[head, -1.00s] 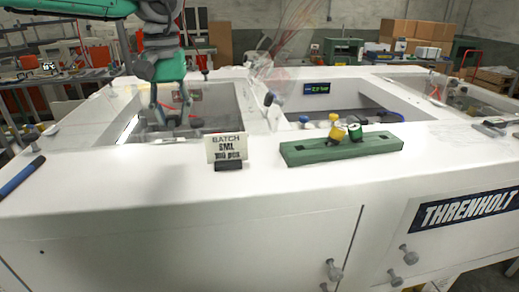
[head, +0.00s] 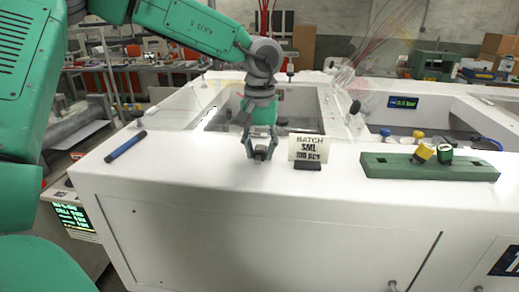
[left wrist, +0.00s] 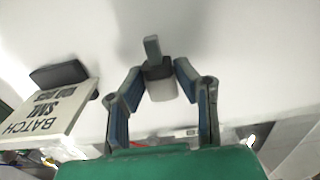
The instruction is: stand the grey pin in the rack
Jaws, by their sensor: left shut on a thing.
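The grey pin (left wrist: 160,86) shows in the left wrist view as a pale grey body with a narrow darker bar at its far end. My left gripper (left wrist: 160,74) is shut on it, one finger on each side. In the head view the left gripper (head: 260,151) points down over the white top's front strip, just left of the batch sign. The pin is small and dark there, and I cannot tell whether it touches the surface. The rack (head: 405,168) is a long green block to the right, with a yellow-topped pin (head: 424,152) tilted and a green-topped pin (head: 445,154). My right gripper is out of view.
The batch sign (head: 309,148) stands between my left gripper and the rack; it is also close by in the left wrist view (left wrist: 50,112). A blue marker (head: 125,146) lies at left. Open wells (head: 290,105) lie behind. The front strip between sign and rack is clear.

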